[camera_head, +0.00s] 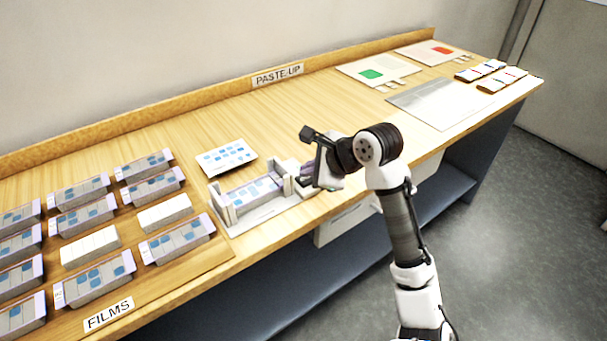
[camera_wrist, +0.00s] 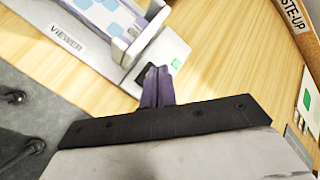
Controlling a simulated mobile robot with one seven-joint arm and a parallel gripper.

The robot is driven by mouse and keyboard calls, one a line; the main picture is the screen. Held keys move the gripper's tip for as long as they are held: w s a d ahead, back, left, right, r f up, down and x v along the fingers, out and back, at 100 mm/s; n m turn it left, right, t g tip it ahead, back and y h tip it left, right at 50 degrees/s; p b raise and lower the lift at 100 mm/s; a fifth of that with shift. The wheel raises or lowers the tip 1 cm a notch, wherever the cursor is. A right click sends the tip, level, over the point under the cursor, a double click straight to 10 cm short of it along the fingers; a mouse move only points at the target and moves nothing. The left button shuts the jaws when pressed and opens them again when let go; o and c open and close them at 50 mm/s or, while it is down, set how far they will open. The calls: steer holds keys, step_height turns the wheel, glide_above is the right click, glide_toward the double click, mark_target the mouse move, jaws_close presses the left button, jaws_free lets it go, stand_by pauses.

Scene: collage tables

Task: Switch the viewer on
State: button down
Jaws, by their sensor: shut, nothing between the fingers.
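The viewer (camera_head: 225,205) is a grey stand with two uprights near the table's front edge. A film pack with blue squares (camera_head: 254,190) lies between the uprights. In the wrist view the viewer's base (camera_wrist: 97,52) bears a "VIEWER" label (camera_wrist: 67,40). A small green mark (camera_wrist: 176,63) and a dark patch, perhaps the switch, show at its right end. My gripper (camera_wrist: 158,70) is shut and empty, its purple fingertips over or against that dark patch. I cannot tell whether they touch it. The fingers hide part of the patch. In the head view my gripper (camera_head: 304,182) is at the viewer's right end.
Several film packs (camera_head: 178,241) stand on the left, near the "FILMS" label (camera_head: 108,314). A sheet with blue squares (camera_head: 227,157) lies behind the viewer. At the far right are a grey board (camera_head: 440,103) and colour-marked cards (camera_head: 372,74). The table's middle is clear.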

mark_target(309, 181)
steer(key=shift+r+p, duration=0.3)
steer(key=shift+r, duration=0.05)
step_height(309, 181, up, 6)
steer(key=p, duration=0.7)
steer(key=shift+p, duration=0.35)
